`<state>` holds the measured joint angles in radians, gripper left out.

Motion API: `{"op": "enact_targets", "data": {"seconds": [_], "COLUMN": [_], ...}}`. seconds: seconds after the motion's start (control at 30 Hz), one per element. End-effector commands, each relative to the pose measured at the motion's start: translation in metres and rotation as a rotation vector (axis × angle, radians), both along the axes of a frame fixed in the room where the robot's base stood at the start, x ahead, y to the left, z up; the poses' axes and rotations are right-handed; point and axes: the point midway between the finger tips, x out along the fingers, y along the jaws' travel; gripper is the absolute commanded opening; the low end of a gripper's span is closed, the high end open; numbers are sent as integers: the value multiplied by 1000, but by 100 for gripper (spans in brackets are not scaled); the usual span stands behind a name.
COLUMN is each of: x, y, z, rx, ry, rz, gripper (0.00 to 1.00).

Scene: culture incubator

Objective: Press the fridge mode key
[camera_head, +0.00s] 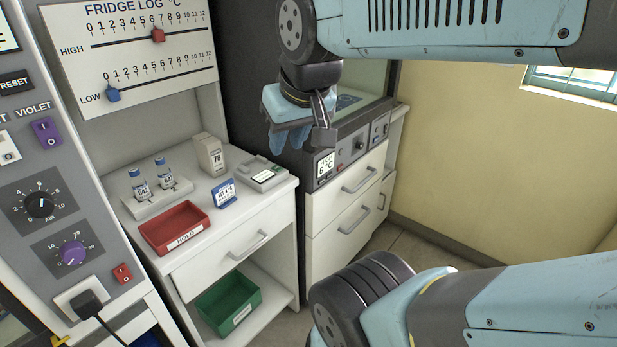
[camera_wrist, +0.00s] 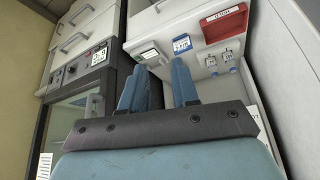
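The fridge (camera_head: 347,190) stands in the middle of the head view, with a grey control panel (camera_head: 350,158) on its front. A small lit display (camera_head: 326,164) reads about 6 °C. A small red key (camera_head: 340,168) and a dark round knob (camera_head: 360,145) sit to its right. Which key is the mode key is not legible. My gripper (camera_head: 285,142) hangs left of and above the panel, apart from it. In the wrist view my gripper (camera_wrist: 158,70) is open and empty. The panel (camera_wrist: 85,63) shows there at left, upside down.
A white bench (camera_head: 238,222) stands left of the fridge, with a red tray (camera_head: 174,228), vials (camera_head: 164,172), a box (camera_head: 210,153), a blue card (camera_head: 223,193) and a grey device (camera_head: 263,174). A green bin (camera_head: 228,302) is below. Drawer handles (camera_head: 360,180) protrude under the panel.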

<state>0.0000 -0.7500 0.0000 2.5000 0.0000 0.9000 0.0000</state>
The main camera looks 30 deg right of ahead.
Motion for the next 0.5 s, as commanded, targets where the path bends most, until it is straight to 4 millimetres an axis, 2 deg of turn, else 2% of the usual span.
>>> {"op": "enact_targets", "data": {"seconds": [0.03,0.3,0.5], "x": [0,0,0], "y": [0,0,0], "z": [0,0,0], "rx": [0,0,0], "ry": [0,0,0], "rz": [0,0,0], "gripper": [24,0,0]}}
